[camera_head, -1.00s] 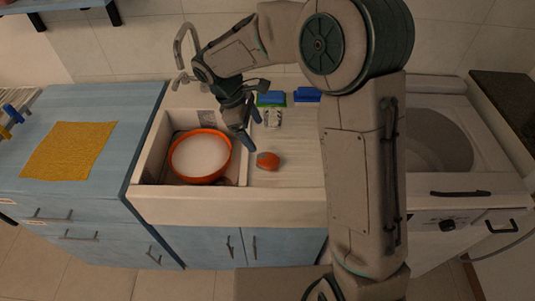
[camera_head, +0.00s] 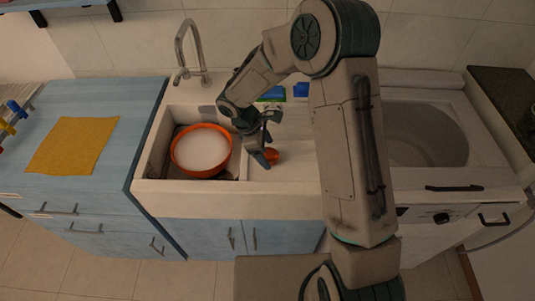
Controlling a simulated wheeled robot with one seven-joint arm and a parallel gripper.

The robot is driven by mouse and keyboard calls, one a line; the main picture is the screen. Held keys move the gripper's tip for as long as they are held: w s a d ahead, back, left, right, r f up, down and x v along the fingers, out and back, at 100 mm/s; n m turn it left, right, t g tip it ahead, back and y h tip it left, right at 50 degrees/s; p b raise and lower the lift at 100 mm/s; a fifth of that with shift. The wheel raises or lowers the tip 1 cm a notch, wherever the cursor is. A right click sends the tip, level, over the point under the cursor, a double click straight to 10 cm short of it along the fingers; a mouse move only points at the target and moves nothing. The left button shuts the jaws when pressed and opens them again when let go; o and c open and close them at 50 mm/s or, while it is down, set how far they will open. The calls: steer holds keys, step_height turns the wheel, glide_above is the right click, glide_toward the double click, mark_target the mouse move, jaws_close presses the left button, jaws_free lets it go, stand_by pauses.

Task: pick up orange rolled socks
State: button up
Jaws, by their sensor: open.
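The orange rolled socks (camera_head: 273,156) lie as a small orange lump on the ribbed white drainboard, right of the sink basin. My gripper (camera_head: 266,152) is low over the drainboard, with its fingers pointing down at the left side of the socks. The fingers partly cover the socks. The gripper is open. Whether a finger touches the socks cannot be told from this view.
An orange-rimmed bowl (camera_head: 201,151) with a white inside sits in the sink basin, left of my gripper. A faucet (camera_head: 190,52) stands behind it. Blue sponges (camera_head: 271,94) lie at the back of the drainboard. A yellow cloth (camera_head: 73,145) lies on the blue counter at left.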

steer(key=shift+x, duration=1.25)
steer(key=c, duration=1.1)
steer(key=shift+r, duration=0.15)
